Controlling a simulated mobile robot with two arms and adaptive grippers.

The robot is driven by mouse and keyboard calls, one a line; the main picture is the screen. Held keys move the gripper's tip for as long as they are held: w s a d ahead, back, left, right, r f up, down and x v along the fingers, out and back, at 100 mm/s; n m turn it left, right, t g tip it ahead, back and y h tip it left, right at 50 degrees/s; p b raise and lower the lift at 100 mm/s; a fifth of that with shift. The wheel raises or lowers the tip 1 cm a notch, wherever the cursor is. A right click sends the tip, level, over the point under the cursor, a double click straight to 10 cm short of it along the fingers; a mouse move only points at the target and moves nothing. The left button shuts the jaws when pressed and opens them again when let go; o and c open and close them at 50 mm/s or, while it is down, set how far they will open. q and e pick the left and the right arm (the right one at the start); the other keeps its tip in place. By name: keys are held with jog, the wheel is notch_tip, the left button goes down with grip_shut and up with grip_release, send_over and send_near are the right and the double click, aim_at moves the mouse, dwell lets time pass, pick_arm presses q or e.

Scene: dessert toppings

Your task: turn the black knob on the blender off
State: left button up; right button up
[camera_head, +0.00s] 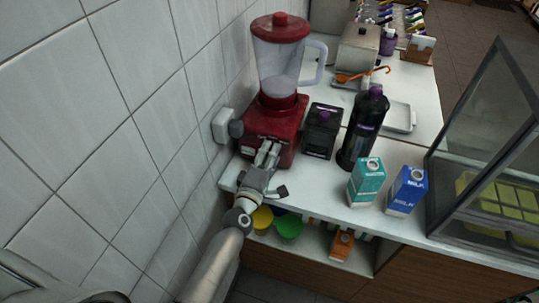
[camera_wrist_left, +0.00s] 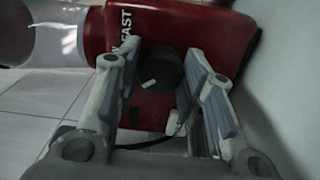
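The red blender (camera_head: 272,120) stands on the white counter against the tiled wall, with a clear jar, a red lid and some pale content. Its black knob (camera_wrist_left: 160,72) shows in the left wrist view on the red base, with a white mark pointing to the lower left and the word "FAST" beside it. My left gripper (camera_head: 265,152) is at the front of the blender base and hides the knob in the head view. In the left wrist view its two fingers (camera_wrist_left: 155,90) are apart, one on each side of the knob; contact is unclear. My right gripper is not in view.
A black box-shaped container (camera_head: 321,132), a dark bottle (camera_head: 364,128), a teal carton (camera_head: 366,183) and a blue milk carton (camera_head: 407,190) stand right of the blender. A glass case (camera_head: 490,130) is at the right. The tiled wall (camera_head: 150,110) is close on the left.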

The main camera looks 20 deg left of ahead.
pick_arm(q)
jog(key=o, duration=0.4)
jog(key=shift+s, duration=0.1)
jog(key=s, duration=1.2)
jog(key=shift+a, duration=0.25)
jog(key=shift+f, duration=0.15)
